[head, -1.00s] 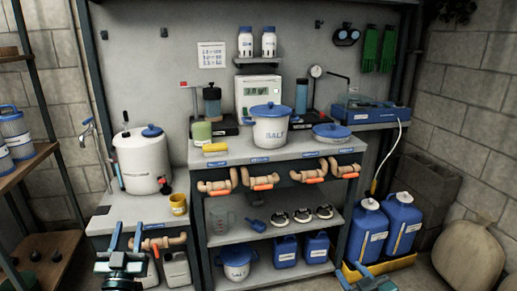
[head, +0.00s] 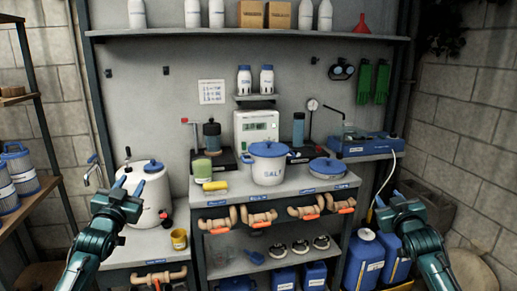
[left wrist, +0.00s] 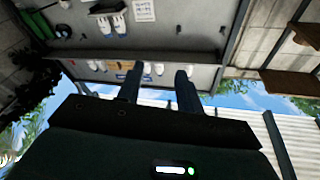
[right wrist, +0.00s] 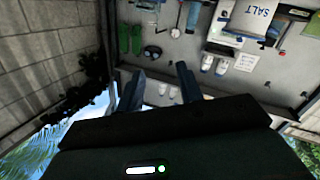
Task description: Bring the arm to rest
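My left gripper (head: 129,187) is raised at the left of the head view, in front of the white drum with the blue lid. Its two fingers stand apart with nothing between them, and they also show apart in the left wrist view (left wrist: 158,84). My right gripper (head: 388,200) is raised at the right, in front of the blue device's side of the bench. Its fingers are apart and empty, as the right wrist view (right wrist: 160,84) also shows. Both forearms come up from the lower edge of the head view.
The bench (head: 290,183) carries a white salt pot (head: 268,166), a yellow sponge (head: 215,186) and measuring devices. A white drum (head: 150,196) and yellow mug (head: 179,239) stand at left. Blue jugs (head: 364,260) stand below right. A stocked shelf (head: 250,34) runs above.

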